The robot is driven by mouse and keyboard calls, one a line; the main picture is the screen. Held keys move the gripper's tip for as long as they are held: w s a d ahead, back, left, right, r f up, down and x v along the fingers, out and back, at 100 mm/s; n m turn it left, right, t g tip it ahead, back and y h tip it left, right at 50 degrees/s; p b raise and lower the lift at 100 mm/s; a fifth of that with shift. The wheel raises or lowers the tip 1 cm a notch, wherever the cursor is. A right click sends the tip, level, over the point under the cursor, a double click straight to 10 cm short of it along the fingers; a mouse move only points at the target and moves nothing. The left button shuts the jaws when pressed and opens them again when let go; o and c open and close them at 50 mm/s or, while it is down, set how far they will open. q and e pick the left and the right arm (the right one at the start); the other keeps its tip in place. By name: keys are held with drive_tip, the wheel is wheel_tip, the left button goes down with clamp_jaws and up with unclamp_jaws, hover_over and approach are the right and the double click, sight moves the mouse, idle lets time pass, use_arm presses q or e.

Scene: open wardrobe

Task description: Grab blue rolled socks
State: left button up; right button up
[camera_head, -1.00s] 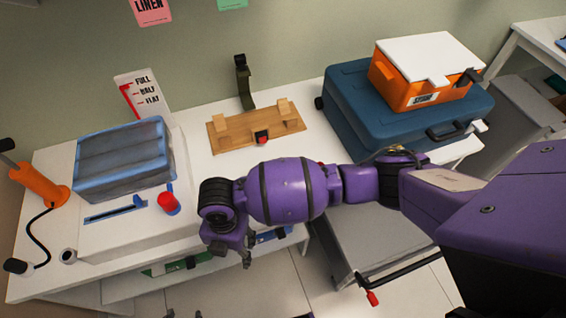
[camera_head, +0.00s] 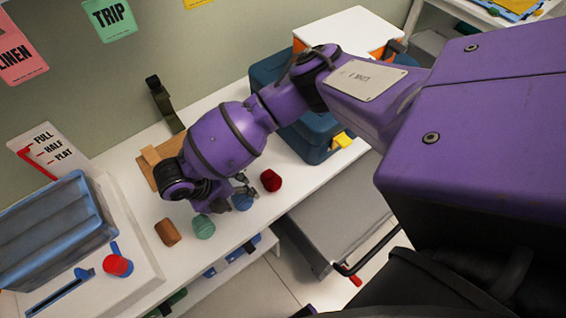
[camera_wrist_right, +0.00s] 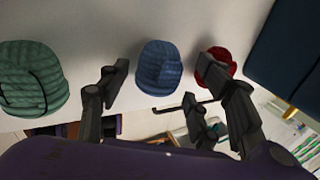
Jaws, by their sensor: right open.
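The blue rolled socks (camera_head: 242,203) sit on the white table top, between the green rolled socks (camera_head: 203,227) and the red rolled socks (camera_head: 271,180). My right gripper (camera_head: 243,188) is open at the blue socks and partly covers them in the head view. In the right wrist view the blue socks (camera_wrist_right: 160,67) appear between the spread fingers of my right gripper (camera_wrist_right: 161,70), with no visible grip on them. The green socks (camera_wrist_right: 32,80) show at the left there. The red socks (camera_wrist_right: 215,62) are partly hidden behind a finger. My left gripper is not in view.
A brown roll (camera_head: 168,232) lies left of the green socks. A wooden stand (camera_head: 158,165) is behind my right wrist. A blue suitcase (camera_head: 318,138) stands to the right. A white box (camera_head: 135,262) with a red knob (camera_head: 117,265) is at the left.

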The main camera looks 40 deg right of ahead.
drive_tip(key=shift+x, duration=0.85)
drive_tip(key=shift+a, duration=0.1)
drive_tip(key=c, duration=1.2)
drive_tip(key=shift+r, duration=0.1)
